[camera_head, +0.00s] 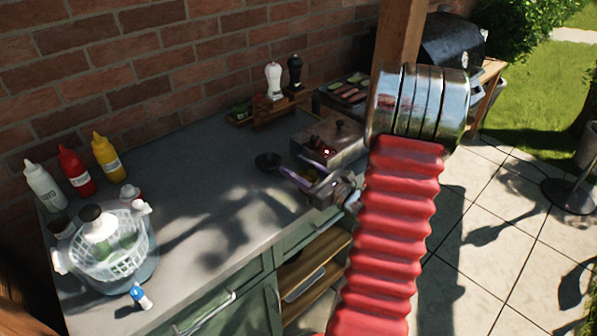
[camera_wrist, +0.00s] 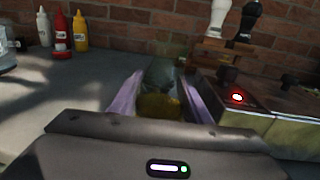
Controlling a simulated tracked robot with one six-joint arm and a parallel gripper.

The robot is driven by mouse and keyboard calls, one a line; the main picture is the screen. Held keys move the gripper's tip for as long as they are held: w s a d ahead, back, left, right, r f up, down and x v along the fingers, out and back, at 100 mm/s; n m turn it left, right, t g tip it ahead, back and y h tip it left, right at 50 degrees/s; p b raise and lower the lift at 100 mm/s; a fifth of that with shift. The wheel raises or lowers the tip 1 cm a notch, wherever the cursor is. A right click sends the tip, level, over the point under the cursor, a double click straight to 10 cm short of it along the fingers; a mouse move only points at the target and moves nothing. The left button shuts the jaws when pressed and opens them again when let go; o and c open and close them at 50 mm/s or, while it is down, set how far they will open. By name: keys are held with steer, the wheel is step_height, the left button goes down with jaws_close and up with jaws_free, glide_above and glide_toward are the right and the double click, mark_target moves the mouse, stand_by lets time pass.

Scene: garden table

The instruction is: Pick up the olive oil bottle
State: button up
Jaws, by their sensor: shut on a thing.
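The olive oil bottle shows in the wrist view as greenish glass with a yellow-olive lower part (camera_wrist: 160,104). It sits between the two purple fingers of my gripper (camera_wrist: 158,98), which is shut on it. The gripper body hides the bottle's near and lower side, so I cannot tell whether its base touches the worktop. In the head view my gripper (camera_head: 307,177) is low over the right part of the grey worktop, near its front edge, and only a little of the bottle can be made out there.
A metal box with a red light (camera_wrist: 238,97) stands close right of my gripper. White and black mills (camera_head: 273,80) stand on a wooden rack behind. A dark round item (camera_head: 268,160) lies left of the gripper. Sauce bottles (camera_head: 75,170) and a salad spinner (camera_head: 110,243) stand far left. The middle worktop is clear.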

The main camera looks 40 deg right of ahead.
step_height(320, 180, up, 8)
stand_by(0.8)
steer(key=shift+r, duration=0.1)
stand_by(0.7)
